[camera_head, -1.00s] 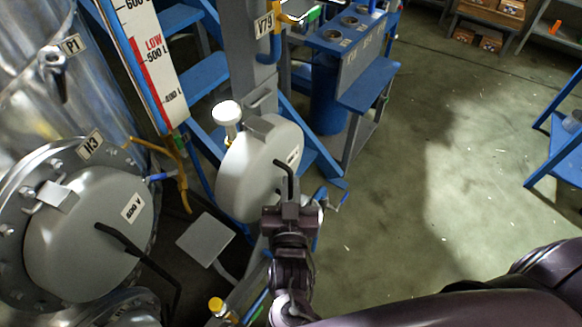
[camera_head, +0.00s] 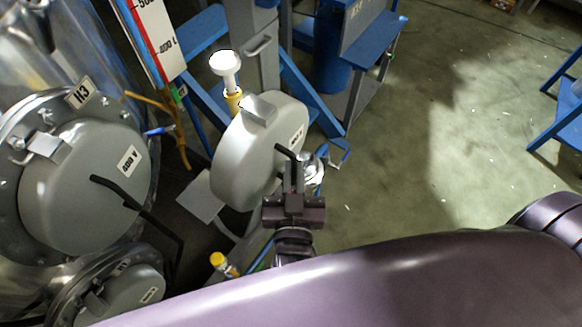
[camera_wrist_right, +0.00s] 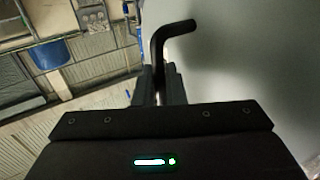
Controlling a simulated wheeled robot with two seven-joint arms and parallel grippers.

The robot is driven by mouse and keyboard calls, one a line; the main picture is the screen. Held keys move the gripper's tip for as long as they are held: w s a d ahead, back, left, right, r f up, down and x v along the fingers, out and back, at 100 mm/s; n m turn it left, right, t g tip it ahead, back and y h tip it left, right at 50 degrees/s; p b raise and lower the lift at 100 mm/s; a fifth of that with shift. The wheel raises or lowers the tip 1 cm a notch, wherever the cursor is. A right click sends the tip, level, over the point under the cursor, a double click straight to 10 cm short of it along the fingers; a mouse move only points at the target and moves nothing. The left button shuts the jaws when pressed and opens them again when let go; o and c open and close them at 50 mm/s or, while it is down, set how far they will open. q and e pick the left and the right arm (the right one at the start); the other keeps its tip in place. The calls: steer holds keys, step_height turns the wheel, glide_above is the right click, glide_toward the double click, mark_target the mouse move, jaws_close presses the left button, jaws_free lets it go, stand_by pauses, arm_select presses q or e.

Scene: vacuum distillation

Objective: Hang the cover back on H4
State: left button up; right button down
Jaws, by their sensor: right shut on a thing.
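A grey round cover (camera_head: 245,155) with a hook bracket on its rim and a small white label hangs in the air in the middle of the head view. My right gripper (camera_head: 292,188) is shut on its black bent handle. The handle also shows between the fingers in the right wrist view (camera_wrist_right: 160,62), with the grey cover face (camera_wrist_right: 255,65) at right. H3 is marked by a tag (camera_head: 80,94) on a flange at left with its own grey cover (camera_head: 75,205). A lower flanged port (camera_head: 65,300) shows at bottom left; its tag is unreadable. H4 is not identifiable. My left gripper is out of view.
A white-capped yellow fitting (camera_head: 226,70) stands just behind the held cover. The H3 cover's black handle (camera_head: 135,205) sticks out toward the held cover. A yellow-capped valve (camera_head: 220,262) is below. Open floor (camera_head: 450,150) lies at right.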

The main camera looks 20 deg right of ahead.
steer(key=s+d+p, duration=0.4)
steer(key=s+d, duration=0.5)
steer(key=s, duration=0.3)
steer(key=shift+d, duration=0.25)
stand_by(0.7)
